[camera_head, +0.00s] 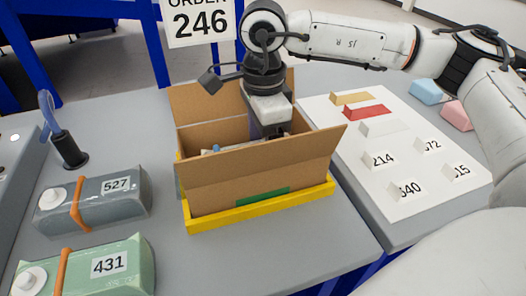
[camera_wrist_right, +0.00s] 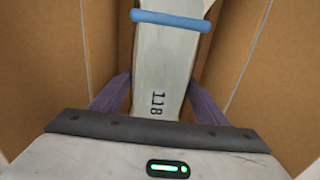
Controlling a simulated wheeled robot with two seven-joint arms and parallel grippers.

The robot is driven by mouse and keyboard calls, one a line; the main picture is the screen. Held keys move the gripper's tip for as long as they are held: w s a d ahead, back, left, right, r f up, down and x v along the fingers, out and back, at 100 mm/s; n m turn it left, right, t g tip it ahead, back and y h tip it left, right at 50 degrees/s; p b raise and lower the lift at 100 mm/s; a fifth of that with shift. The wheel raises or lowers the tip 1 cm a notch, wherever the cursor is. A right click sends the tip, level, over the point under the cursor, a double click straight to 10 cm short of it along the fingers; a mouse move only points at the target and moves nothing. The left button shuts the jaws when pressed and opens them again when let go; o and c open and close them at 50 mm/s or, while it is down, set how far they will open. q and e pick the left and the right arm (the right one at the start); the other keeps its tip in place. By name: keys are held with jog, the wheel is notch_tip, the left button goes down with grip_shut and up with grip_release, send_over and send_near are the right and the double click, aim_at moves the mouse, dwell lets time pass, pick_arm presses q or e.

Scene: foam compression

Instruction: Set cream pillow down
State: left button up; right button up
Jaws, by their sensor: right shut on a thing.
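The cream pillow (camera_wrist_right: 165,62) shows in the right wrist view as a pale, long piece with a blue band (camera_wrist_right: 171,20) across it and the number 118. My right gripper (camera_wrist_right: 158,98) is shut on it, one purple finger at each side. In the head view, my right gripper (camera_head: 268,128) reaches down into the open cardboard box (camera_head: 265,180), and its fingertips are hidden behind the front flap. Only a small blue and pale bit shows inside the box there. I cannot tell whether the pillow touches the box floor. My left gripper is not in view.
The box stands in a yellow tray (camera_head: 262,211). Two pillows, grey 527 (camera_head: 100,205) and green 431 (camera_head: 125,262), lie at the left. A white board (camera_head: 425,208) with small blocks and number tags lies at the right. An order sign (camera_head: 198,22) reads 246.

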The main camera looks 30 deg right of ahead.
jog(key=shift+f, duration=0.1)
jog(key=shift+f, duration=0.2)
jog(key=o, duration=1)
jog(key=shift+r, duration=0.1)
notch_tip(320, 180, up, 12)
jog(key=shift+r, duration=0.15)
